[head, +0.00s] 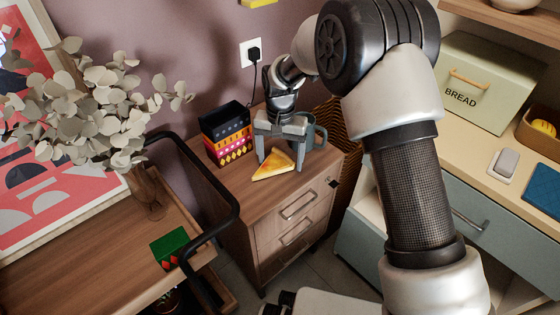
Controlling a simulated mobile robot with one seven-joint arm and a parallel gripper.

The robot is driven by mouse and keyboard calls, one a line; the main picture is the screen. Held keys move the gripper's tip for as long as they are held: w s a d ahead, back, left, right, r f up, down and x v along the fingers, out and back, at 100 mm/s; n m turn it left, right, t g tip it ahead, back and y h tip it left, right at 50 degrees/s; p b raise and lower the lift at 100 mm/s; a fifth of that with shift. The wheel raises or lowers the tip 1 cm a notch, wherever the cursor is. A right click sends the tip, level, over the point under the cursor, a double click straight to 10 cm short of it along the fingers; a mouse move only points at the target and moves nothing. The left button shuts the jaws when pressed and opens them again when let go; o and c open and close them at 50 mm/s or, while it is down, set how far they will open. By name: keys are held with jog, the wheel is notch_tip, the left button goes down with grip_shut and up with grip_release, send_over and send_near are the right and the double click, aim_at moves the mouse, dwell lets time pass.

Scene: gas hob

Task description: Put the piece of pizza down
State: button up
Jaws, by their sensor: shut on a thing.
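The piece of pizza (274,166) is a yellow-orange wedge with a browned edge. It is over the top of the small wooden drawer cabinet (318,172), near the middle of that top. My gripper (279,160) points down from above and is shut on the pizza, with one finger at its left and one at its right. I cannot tell whether the pizza touches the cabinet top or is slightly above it.
A grey-blue mug (319,138) is close behind at the right. A black rail (225,205) and a wooden table with a leafy plant (95,105) are at left. A cream bread box (478,85) is at right.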

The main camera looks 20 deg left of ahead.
aim_at(281, 163)
jog(key=shift+f, duration=0.25)
jog(key=o, duration=1.2)
notch_tip(281, 163, up, 12)
jog(key=p, duration=0.3)
jog(key=shift+r, duration=0.15)
